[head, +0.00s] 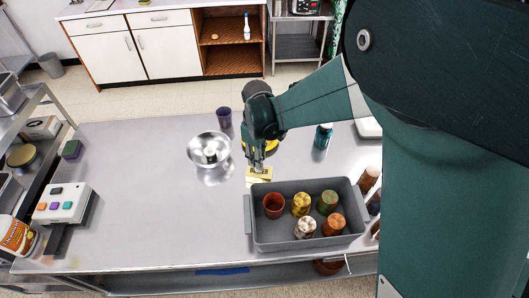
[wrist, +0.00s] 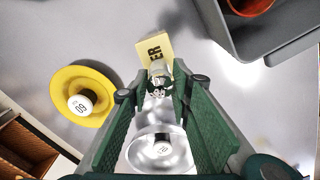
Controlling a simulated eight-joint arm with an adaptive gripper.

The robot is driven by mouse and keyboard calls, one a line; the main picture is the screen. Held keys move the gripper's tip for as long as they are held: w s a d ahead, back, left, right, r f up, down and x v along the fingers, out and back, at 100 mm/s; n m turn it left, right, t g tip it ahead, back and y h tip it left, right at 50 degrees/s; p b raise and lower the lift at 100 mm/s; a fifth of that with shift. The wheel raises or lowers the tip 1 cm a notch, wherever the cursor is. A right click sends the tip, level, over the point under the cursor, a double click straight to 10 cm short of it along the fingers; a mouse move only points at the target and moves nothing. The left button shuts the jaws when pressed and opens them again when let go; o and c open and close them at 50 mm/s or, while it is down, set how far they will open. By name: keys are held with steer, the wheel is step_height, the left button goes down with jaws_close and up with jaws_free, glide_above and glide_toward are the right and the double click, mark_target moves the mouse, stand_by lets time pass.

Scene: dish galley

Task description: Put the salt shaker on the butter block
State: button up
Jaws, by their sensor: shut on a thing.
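The butter block (head: 258,181) is a pale yellow block on the metal table, just behind the grey bin. In the wrist view the butter block (wrist: 152,48) shows dark letters "ER" and lies just beyond my fingertips. My gripper (head: 258,163) points down at the block. In the wrist view my gripper (wrist: 158,88) is shut on the salt shaker (wrist: 158,71), a small clear and silvery piece between the green fingertips. The shaker overlaps the block in view, and its lower end is partly hidden. I cannot tell whether the shaker touches the block.
A grey bin (head: 252,235) with several coloured cups stands close in front. The table's left middle is clear.

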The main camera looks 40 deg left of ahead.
steer(key=shift+f, duration=0.35)
steer(key=shift+f, duration=0.2)
steer(key=o, duration=0.9)
steer(key=shift+r, duration=0.15)
step_height(320, 180, up, 12)
steer(key=shift+r, duration=0.1)
stand_by(0.8)
steer(key=shift+d, duration=0.15)
